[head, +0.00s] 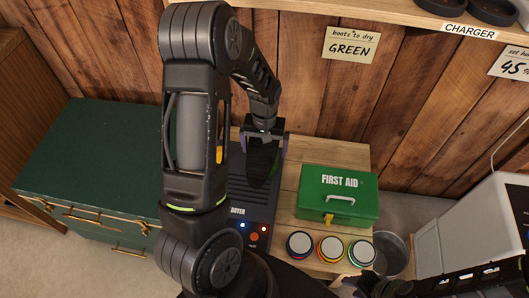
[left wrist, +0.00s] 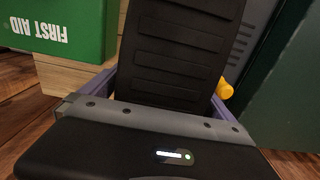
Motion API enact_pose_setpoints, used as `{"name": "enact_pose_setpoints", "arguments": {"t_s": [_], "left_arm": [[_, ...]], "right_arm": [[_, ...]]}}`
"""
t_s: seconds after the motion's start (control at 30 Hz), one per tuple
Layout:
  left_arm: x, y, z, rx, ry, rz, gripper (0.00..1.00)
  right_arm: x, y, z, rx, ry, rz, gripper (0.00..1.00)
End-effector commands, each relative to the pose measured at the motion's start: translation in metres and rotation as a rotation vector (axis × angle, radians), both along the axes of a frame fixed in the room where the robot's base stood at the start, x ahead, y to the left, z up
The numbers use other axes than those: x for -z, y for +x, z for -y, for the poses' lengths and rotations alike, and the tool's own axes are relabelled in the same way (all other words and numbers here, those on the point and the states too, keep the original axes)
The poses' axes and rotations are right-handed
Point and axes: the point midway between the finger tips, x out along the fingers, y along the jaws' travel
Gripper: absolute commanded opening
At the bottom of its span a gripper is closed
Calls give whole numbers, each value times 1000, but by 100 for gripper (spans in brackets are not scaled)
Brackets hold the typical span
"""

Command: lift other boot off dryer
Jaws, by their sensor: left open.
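The dryer (head: 233,212) is a dark box with lit buttons on its front, standing on a wooden bench. My left gripper (head: 264,135) reaches down from above to the boot. In the left wrist view, the boot's ridged black sole (left wrist: 178,50) fills the space between the two purple fingers. The jaws are open around it; contact is unclear. My right gripper (head: 352,283) is at the bottom edge, partly cut off.
A green first aid box (head: 337,195) stands right of the dryer. Several round tins (head: 330,248) stand in front of it. A metal bucket (head: 392,254) and a white appliance (head: 480,225) are at right. A green chest (head: 92,150) stands left. A shelf (head: 390,12) overhangs the back.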

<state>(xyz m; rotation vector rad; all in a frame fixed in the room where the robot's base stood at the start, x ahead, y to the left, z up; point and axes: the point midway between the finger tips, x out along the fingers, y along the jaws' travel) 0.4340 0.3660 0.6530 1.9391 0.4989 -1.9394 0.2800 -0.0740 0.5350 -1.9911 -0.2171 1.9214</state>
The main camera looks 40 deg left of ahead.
Motion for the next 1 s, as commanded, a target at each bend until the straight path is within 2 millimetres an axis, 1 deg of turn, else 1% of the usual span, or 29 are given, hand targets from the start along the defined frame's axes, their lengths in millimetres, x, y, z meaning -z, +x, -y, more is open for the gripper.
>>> {"name": "enact_pose_setpoints", "arguments": {"t_s": [0.03,0.07,1.0], "left_arm": [[0,0,0,0,0,0,98],[0,0,0,0,0,0,95],[0,0,0,0,0,0,18]], "right_arm": [[0,0,0,0,0,0,36],[0,0,0,0,0,0,36],[0,0,0,0,0,0,36]]}}
